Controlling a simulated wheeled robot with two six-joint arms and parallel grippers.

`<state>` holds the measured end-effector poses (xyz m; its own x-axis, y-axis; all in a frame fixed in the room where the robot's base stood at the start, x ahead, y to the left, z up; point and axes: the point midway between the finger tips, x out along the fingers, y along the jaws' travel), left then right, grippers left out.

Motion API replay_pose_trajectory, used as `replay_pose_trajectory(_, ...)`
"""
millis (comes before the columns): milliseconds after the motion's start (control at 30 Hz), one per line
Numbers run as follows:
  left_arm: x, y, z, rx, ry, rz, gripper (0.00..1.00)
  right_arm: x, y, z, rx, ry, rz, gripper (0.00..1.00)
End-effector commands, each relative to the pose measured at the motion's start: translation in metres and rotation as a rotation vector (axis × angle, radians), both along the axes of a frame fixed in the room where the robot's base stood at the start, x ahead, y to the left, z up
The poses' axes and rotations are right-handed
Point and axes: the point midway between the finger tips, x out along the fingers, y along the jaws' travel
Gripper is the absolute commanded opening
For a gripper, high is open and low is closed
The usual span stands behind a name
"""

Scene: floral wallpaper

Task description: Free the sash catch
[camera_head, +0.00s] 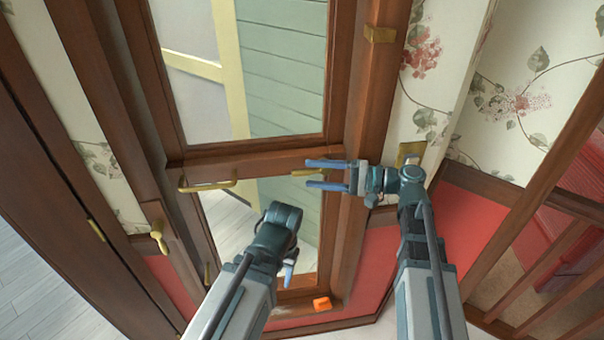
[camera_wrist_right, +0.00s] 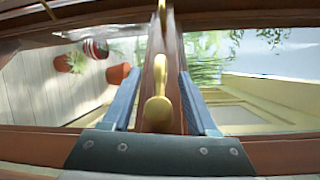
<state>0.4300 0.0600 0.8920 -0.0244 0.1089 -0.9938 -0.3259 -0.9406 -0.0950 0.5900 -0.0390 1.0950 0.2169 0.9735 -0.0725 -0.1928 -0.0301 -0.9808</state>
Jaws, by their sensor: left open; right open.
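The brass sash catch (camera_head: 307,172) is on the brown wooden rail across the window, near its right end. My right gripper (camera_head: 325,175) is open, its blue fingers on either side of the catch. In the right wrist view, the rounded brass end of the catch (camera_wrist_right: 158,112) lies between the two open fingers (camera_wrist_right: 158,100), with gaps on both sides. My left gripper (camera_head: 289,272) is low in front of the lower pane, away from the catch. Its blue fingertips point down and are partly hidden by its own wrist.
A brass bar handle (camera_head: 208,186) is on the rail's left end. A brass lever (camera_head: 158,236) is on the left frame. An orange object (camera_head: 322,303) sits on the sill. Wooden balusters (camera_head: 535,240) stand at right. Potted plants (camera_wrist_right: 95,50) show through the glass.

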Motion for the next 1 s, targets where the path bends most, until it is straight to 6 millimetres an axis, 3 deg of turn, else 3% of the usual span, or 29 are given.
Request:
replay_pose_trajectory(233,0.0,0.0,-0.003,0.0,0.0,0.0,0.5,0.007,0.031,-0.003,-0.001,0.0,0.001,0.59)
replay_pose_trajectory(667,0.0,0.0,-0.003,0.0,0.0,0.0,0.5,0.009,0.038,-0.003,0.0,0.0,0.0,0.59)
replay_pose_trajectory(1000,0.0,0.0,-0.003,0.0,0.0,0.0,0.5,0.008,0.038,-0.003,-0.001,0.0,0.0,0.02)
